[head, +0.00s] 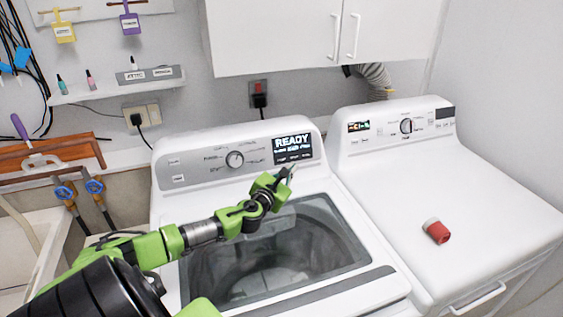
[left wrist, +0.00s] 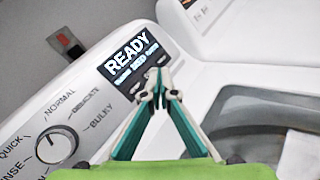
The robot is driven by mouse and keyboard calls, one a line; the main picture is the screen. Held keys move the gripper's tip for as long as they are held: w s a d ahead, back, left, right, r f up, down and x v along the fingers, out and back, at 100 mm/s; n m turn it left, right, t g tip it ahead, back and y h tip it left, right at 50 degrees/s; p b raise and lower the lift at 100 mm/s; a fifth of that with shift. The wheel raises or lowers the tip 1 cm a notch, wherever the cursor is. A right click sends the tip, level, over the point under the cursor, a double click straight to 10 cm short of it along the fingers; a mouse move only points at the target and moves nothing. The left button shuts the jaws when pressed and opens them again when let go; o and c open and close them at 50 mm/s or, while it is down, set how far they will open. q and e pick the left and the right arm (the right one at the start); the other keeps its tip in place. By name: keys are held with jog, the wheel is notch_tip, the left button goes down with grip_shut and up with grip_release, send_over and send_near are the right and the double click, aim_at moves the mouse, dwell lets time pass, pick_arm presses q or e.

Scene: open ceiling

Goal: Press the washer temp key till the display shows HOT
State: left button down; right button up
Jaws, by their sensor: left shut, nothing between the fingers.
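The washer (head: 340,220) stands in the middle of the head view, with a glass lid. Its display (head: 292,148) lights up READY in large letters, with smaller text below that reads partly as MED in the left wrist view (left wrist: 128,62). Small keys sit along the display's lower edge, partly behind my fingertips; their labels are too small to read. My left gripper (head: 288,174) is shut and empty, its tips just in front of the display's lower edge. In the left wrist view its fingertips (left wrist: 158,84) overlap that edge; I cannot tell if they touch. My right gripper is not in view.
The washer's dial (head: 235,159) is left of the display. A dryer (head: 480,190) stands to the right, with a red and white item (head: 437,231) on top. White cabinets (head: 320,35) hang above. A sink (head: 30,260) is at the left.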

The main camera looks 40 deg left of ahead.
aim_at(281, 160)
pick_arm(q)
jog(key=w+a+f+b, duration=0.1)
jog(key=a, duration=0.1)
jog(key=w+a+f+b, duration=0.1)
jog(key=a+b, duration=0.1)
jog(key=w+a+b, duration=0.1)
jog(key=a+b, duration=0.1)
jog(key=shift+w+a+f, duration=0.2)
jog(key=shift+a+f, duration=0.05)
jog(key=shift+f, duration=0.15)
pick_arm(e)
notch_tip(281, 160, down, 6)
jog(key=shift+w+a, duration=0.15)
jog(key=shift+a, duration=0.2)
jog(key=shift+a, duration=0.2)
pick_arm(q)
jog(key=shift+a, duration=0.1)
jog(key=shift+w+a+f+b, duration=0.1)
jog(key=shift+w+a+b, duration=0.1)
jog(key=shift+a+b, duration=0.2)
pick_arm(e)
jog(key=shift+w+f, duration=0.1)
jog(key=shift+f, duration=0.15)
